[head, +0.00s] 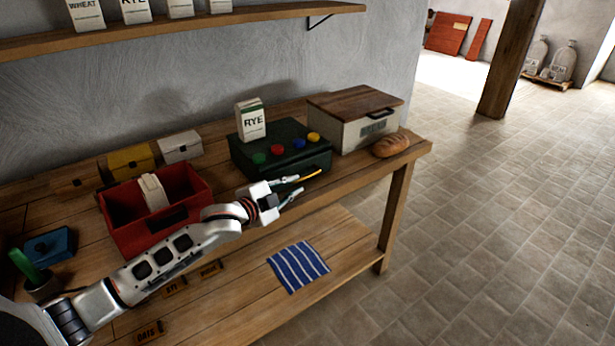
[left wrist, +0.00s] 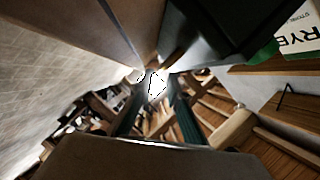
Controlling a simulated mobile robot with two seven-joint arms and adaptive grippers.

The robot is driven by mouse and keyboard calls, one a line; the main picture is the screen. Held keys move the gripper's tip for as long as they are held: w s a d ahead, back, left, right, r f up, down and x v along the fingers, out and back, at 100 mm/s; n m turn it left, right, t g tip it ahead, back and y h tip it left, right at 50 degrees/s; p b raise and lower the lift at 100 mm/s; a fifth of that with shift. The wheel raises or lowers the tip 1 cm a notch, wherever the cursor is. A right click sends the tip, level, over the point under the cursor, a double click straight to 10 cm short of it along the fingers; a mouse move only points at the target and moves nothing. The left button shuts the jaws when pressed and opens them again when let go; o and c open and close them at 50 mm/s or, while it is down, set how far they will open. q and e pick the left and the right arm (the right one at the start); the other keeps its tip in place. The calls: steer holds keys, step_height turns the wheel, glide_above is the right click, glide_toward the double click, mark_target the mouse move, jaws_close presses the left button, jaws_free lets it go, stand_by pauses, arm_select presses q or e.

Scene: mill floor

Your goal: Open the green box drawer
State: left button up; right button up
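The dark green box (head: 290,163) stands on the wooden bench against the wall, with green, red, blue and yellow knobs on it. A white RYE bag (head: 250,120) stands on its top. I cannot make out whether its drawer is shut. My left gripper (head: 310,181) is in front of the box's lower front, with its fingers apart and nothing seen between them. In the left wrist view the dark box (left wrist: 225,25) fills the upper right, close to the fingers, and the RYE bag (left wrist: 298,32) shows upside down. I cannot tell whether the fingers touch the box. My right gripper is out of view.
A bread loaf (head: 391,145) and a white box with a wooden lid (head: 352,134) stand to the right. An open red box (head: 150,232) is to the left, beside my left arm. A striped cloth (head: 298,266) lies on the lower shelf. The floor at right is clear.

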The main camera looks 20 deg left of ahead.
mark_target(304, 178)
arm_select(q)
steer(key=shift+w+r, duration=0.15)
steer(key=shift+w, duration=0.55)
steer(key=b+x, duration=0.1)
steer(key=x, duration=0.5)
steer(key=shift+w+d, duration=0.25)
jaws_close()
